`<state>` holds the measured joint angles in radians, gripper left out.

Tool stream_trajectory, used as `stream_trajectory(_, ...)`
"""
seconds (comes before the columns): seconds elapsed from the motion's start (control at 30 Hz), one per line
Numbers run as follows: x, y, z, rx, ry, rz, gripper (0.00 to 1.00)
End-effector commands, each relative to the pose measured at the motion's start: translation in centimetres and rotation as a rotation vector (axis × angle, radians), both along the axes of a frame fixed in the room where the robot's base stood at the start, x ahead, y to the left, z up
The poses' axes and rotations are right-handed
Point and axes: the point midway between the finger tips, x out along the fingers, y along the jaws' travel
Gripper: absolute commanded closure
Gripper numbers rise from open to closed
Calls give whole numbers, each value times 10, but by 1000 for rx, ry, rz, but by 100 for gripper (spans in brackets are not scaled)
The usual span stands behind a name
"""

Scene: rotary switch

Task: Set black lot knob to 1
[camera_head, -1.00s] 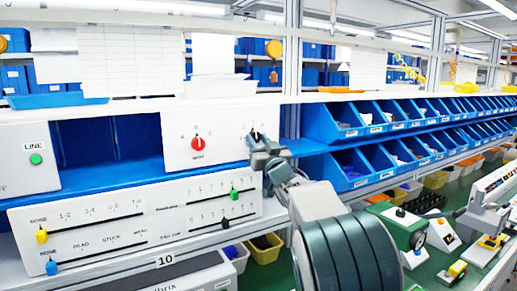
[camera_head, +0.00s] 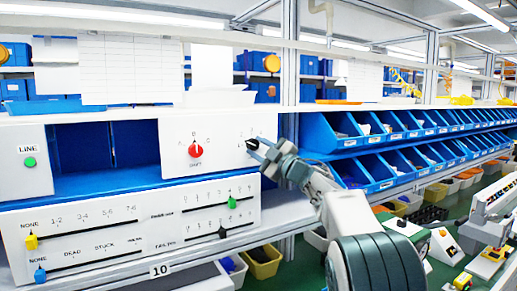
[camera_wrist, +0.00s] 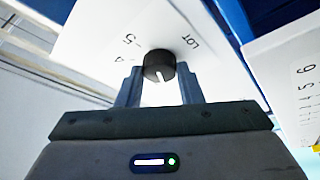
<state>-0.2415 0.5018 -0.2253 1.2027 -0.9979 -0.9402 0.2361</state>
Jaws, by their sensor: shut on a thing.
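The black lot knob (camera_head: 251,143) is at the upper right of the white panel that also carries the red knob. In the wrist view the black knob (camera_wrist: 158,62) sits between the two fingertips, with the word LOT and digits such as 5 and 4 printed around it. Its white pointer line faces down toward the gripper body. My gripper (camera_wrist: 159,82) is shut on the knob. In the head view my gripper (camera_head: 259,147) reaches the knob from the right and hides part of it and its numbers.
The red knob (camera_head: 196,150) is left on the same panel (camera_head: 175,165). Below is a slider panel (camera_head: 110,240) with yellow, blue, green and black sliders. Blue bins (camera_head: 345,130) line the shelf on the right. A green button (camera_head: 30,162) is at far left.

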Motion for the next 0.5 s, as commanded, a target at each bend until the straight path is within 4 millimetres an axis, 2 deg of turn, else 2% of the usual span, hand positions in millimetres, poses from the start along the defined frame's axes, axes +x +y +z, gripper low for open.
stream_trajectory(0.5,2,-2,4,-324,-217,-1,90)
